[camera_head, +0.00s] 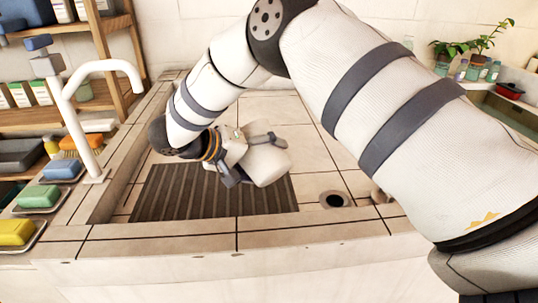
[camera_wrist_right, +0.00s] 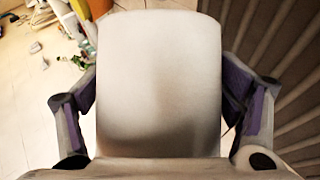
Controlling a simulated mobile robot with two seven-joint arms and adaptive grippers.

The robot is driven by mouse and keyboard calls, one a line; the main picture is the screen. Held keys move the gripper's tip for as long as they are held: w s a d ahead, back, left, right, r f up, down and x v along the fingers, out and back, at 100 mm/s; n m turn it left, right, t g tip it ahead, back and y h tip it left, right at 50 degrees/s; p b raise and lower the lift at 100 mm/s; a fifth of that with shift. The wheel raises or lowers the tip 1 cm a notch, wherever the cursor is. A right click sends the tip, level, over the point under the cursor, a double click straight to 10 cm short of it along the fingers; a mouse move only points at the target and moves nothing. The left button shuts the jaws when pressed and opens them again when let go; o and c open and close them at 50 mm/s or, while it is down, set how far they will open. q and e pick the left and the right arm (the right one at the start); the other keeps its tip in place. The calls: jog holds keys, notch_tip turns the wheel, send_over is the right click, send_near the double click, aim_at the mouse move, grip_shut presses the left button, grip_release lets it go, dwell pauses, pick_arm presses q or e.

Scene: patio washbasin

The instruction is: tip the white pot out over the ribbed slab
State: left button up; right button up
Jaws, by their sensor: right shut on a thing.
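The white pot (camera_head: 268,166) is held in the air, tilted well over on its side, above the right part of the dark ribbed slab (camera_head: 195,203) in the basin. My right gripper (camera_head: 249,157) has its fingers on either side of it. In the right wrist view the pot (camera_wrist_right: 160,75) fills the middle, gripped between both fingers (camera_wrist_right: 160,110), with the ribbed slab (camera_wrist_right: 292,62) to the right. The pot's inside is hidden, and I cannot tell what it holds. My left gripper is out of view.
A round drain hole (camera_head: 335,200) lies right of the slab. A white tap (camera_head: 85,110) stands at the left rim, near several soap blocks on dishes, such as a green one (camera_head: 40,196). Wooden shelves (camera_head: 112,45) stand behind. My right arm covers much of the right side.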

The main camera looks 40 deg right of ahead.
aim_at(263, 134)
notch_tip(263, 134, up, 3)
jog(key=shift+r+m+t+p, duration=0.15)
jog(key=shift+m+t+p, duration=0.15)
jog(key=shift+m+t, duration=0.7)
jog(key=shift+t, duration=0.3)
jog(key=shift+s+m+t, duration=0.1)
jog(key=shift+m+t, duration=0.3)
jog(key=shift+t, duration=0.2)
jog(key=shift+r, duration=0.15)
notch_tip(263, 134, up, 2)
jog(key=m+t, duration=0.3)
jog(key=shift+r+t+h, duration=0.15)
jog(key=shift+t+h, duration=0.15)
jog(key=shift+r+m+t, duration=0.2)
jog(key=shift+m+t, duration=0.1)
jog(key=shift+m, duration=0.2)
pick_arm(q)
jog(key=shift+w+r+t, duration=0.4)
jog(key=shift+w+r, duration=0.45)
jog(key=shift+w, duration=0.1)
